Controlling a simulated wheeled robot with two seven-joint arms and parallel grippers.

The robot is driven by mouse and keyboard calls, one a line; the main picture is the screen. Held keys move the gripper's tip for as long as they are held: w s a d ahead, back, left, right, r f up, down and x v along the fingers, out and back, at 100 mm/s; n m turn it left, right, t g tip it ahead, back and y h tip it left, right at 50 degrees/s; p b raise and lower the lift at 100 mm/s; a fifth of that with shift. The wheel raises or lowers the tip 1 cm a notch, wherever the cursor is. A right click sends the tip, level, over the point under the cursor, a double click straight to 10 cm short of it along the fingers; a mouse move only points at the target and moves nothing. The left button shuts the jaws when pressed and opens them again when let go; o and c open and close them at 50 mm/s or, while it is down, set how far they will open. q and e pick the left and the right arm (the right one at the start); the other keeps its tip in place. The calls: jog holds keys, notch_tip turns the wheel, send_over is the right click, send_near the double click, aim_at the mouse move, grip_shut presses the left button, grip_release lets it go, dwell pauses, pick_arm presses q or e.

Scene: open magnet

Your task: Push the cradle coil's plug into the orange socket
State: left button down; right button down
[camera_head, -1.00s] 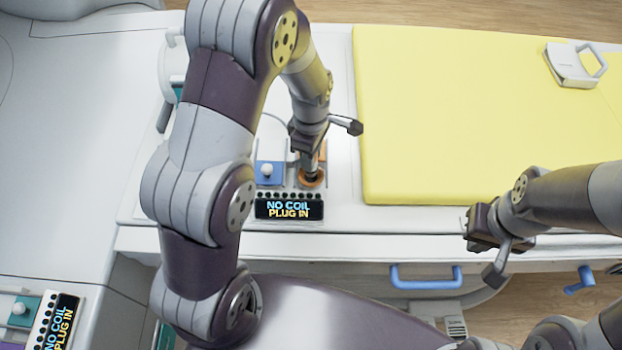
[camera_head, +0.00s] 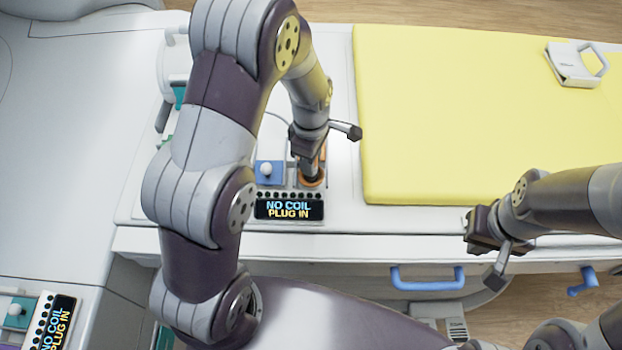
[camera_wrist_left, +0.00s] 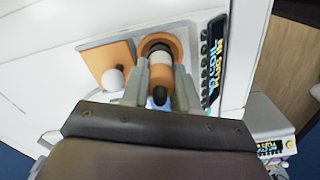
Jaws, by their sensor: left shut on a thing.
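The orange socket (camera_head: 312,182) is a round ring on the control panel's near edge, below my left gripper (camera_head: 311,165). In the left wrist view the socket's orange ring (camera_wrist_left: 165,40) shows just beyond my left fingertips (camera_wrist_left: 160,72). My left gripper points down and is shut on the plug (camera_wrist_left: 160,94), a small orange-and-dark piece between the fingers.
A display (camera_head: 289,208) beside the socket reads "NO COIL PLUG IN". A blue panel with a white knob (camera_head: 267,170) is left of the socket. A yellow mat (camera_head: 450,110) covers the table to the right, with a white handled coil (camera_head: 577,63). A blue handle (camera_head: 426,284) is in front.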

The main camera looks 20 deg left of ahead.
pick_arm(q)
jog(key=shift+f+b, duration=0.3)
jog(key=shift+f, duration=0.25)
jog(key=c, duration=0.8)
grip_release()
notch_tip(320, 180, up, 13)
jog(key=shift+f+b, duration=0.1)
jog(key=shift+b, duration=0.4)
